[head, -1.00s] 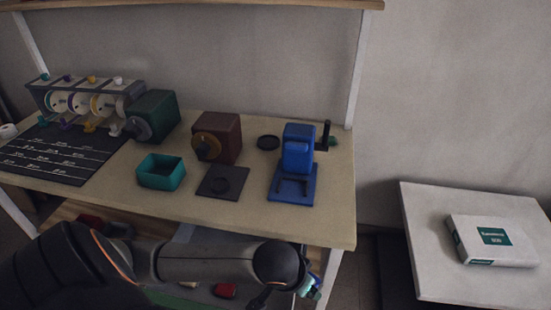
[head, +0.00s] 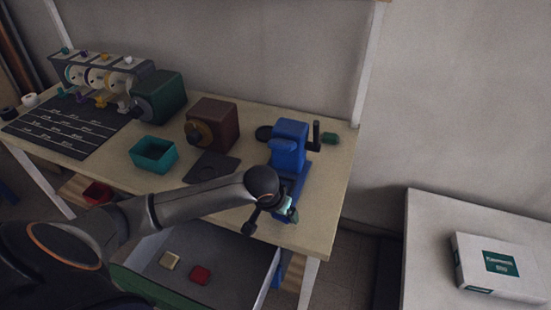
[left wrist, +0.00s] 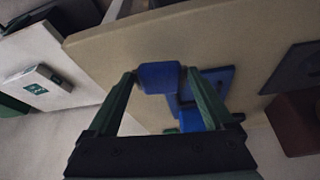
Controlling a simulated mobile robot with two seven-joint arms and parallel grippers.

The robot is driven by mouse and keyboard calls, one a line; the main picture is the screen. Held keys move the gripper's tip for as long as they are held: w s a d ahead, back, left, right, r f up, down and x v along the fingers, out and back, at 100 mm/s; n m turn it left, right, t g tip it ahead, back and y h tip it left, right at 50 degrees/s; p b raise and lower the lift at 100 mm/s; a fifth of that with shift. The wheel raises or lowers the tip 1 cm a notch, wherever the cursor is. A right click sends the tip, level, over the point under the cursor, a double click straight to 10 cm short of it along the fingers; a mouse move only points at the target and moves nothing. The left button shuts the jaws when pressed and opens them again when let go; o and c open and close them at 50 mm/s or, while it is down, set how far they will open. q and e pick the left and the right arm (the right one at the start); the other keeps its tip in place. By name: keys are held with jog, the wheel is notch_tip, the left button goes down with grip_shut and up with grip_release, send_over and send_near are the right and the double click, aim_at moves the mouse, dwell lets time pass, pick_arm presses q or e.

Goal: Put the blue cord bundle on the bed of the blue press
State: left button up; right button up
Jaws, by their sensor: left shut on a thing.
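The blue press (head: 289,150) stands at the right end of the wooden bench, its handle on its right side. Its blue bed (head: 301,184) is partly hidden behind my arm and left gripper. My left gripper (head: 272,217) is at the bench's front edge, just in front of the press. In the left wrist view, my left gripper (left wrist: 160,80) is shut on the blue cord bundle (left wrist: 158,75), which shows as a blue block between the green fingertips. The press (left wrist: 192,121) shows beyond it there. The bundle cannot be made out in the head view. My right gripper is out of view.
A teal tray (head: 153,155), a brown machine (head: 212,124) and a dark plate (head: 210,168) are left of the press. Below, an open drawer (head: 222,255) holds small blocks. A white box (head: 498,266) sits on the side table.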

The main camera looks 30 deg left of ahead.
pick_arm(q)
jog(key=w+a+r+n+p, duration=0.2)
jog(key=w+a+r, duration=0.3)
jog(key=w+a, duration=0.35)
jog(key=shift+y, duration=0.4)
jog(key=f, duration=0.2)
jog(key=f+b, duration=0.1)
jog(key=f, duration=0.2)
jog(key=shift+w+d+f+b, duration=0.3)
jog(key=shift+w+d+b, duration=0.05)
jog(key=shift+b, duration=0.05)
jog(key=shift+f+b, duration=0.5)
jog(key=shift+b, duration=0.15)
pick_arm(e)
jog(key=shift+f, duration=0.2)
pick_arm(q)
jog(key=shift+f, duration=0.45)
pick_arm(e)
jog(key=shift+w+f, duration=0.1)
